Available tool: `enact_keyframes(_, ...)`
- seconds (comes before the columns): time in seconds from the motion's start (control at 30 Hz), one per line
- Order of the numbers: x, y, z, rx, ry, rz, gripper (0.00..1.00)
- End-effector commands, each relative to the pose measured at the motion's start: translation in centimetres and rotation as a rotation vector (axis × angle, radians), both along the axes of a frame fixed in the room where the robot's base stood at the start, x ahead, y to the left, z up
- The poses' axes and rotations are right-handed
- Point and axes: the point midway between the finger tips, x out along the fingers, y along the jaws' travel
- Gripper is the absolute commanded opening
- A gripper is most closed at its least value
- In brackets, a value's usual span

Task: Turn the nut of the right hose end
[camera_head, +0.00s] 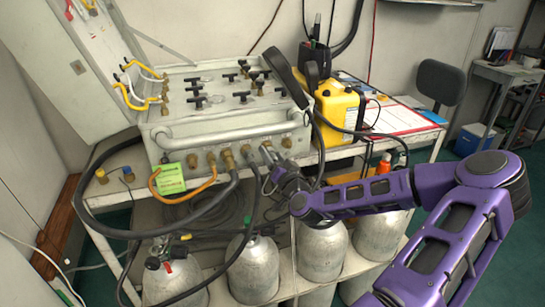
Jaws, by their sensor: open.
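The grey diver air panel (222,85) stands on a white table, with several brass fittings along its front. Its rightmost front hose end (266,150) lies just left of my gripper; a dark hose (250,195) hangs down beside it. The nut itself is small and partly hidden by my gripper. My gripper (270,172) is open, at the end of my purple arm, at the right of the panel's front face. Its fingers point up and left toward the hose end. I cannot tell whether they touch the nut or surround it.
Thick dark hoses (85,185) loop at the left, and an orange hose (185,195) hangs under a green tag (170,178). Grey cylinders (252,268) stand below. A yellow unit (338,110) and an orange bottle (384,163) are to the right. A metal rail (225,133) crosses the panel front.

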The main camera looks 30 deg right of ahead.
Motion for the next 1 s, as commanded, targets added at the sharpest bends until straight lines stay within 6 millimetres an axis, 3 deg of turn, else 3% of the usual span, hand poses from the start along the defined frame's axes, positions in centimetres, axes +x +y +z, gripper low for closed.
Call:
enact_keyframes(0.27,0.10,0.00,-0.02,0.000,0.001,0.001,0.62)
enact_keyframes(0.6,0.07,-0.01,-0.03,0.000,0.001,0.001,0.01)
enact_keyframes(1.0,0.06,-0.01,-0.04,0.024,-0.005,0.001,0.00)
